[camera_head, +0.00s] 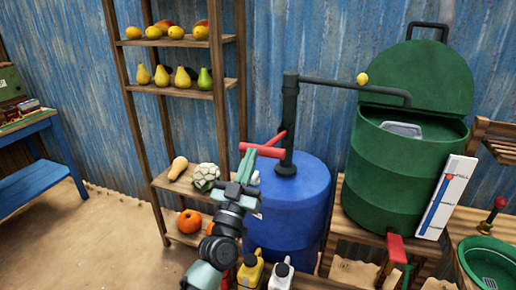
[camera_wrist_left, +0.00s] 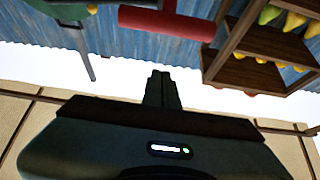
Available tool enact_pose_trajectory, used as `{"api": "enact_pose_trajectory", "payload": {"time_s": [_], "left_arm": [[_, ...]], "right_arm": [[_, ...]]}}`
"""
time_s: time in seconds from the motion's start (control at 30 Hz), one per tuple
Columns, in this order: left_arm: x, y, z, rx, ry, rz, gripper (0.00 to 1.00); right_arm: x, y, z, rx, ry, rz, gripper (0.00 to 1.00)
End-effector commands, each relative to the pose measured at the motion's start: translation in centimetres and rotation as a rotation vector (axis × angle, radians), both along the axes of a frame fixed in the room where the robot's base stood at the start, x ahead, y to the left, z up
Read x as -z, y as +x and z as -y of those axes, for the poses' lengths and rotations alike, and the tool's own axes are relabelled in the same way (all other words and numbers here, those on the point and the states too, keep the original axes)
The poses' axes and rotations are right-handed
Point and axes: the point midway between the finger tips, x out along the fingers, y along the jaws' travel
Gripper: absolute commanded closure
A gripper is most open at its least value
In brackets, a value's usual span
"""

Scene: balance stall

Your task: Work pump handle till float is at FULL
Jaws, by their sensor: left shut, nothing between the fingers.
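The pump handle (camera_head: 262,150) is a red crossbar beside the dark pump post (camera_head: 290,110) on the blue drum (camera_head: 310,190). My left gripper (camera_head: 248,162) is shut and empty, its fingertips overlapping the handle's near side in the head view. In the left wrist view the red bar (camera_wrist_left: 165,22) lies beyond the shut fingertips (camera_wrist_left: 162,74), with a gap in the picture; contact cannot be told. A white gauge board (camera_head: 433,212) with a blue strip and small lettering near its top leans on the green tank (camera_head: 390,180).
A pipe (camera_head: 350,84) runs from the post to the open green tank. A wooden fruit shelf (camera_head: 180,90) stands left of the drum. Yellow (camera_head: 250,272) and white (camera_head: 281,275) jugs stand below. A red lever (camera_head: 396,248) sits under the tank.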

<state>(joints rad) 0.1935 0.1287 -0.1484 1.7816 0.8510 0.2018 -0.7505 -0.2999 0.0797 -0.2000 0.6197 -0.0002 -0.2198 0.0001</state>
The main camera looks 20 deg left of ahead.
Motion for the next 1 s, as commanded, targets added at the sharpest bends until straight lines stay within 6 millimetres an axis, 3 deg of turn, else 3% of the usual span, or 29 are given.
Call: {"api": "enact_pose_trajectory", "payload": {"time_s": [0.03,0.27,0.3,0.4,0.6,1.0], "left_arm": [[-1.1,1.0,0.0,-0.001,0.002,0.002,1.0],[-3.5,5.2,0.2,0.0,0.002,0.002,1.0],[-2.6,5.6,0.2,0.0,0.005,-0.005,1.0],[-0.7,5.7,0.2,0.0,0.007,-0.004,1.0],[0.7,6.0,0.2,0.0,0.002,-0.001,1.0],[0.9,6.0,0.2,-0.001,0.001,0.001,1.0]], "right_arm": [[-0.6,0.0,0.0,0.0,0.0,0.0,0.22],[-1.7,0.0,0.0,0.0,0.0,0.0,0.22],[-1.4,0.0,0.0,0.0,0.0,0.0,0.22],[-1.0,0.0,0.0,0.0,0.0,0.0,0.22],[-0.9,0.0,0.0,0.001,0.0,0.0,0.22],[-0.8,0.0,0.0,0.001,0.0,0.0,0.22]]}}
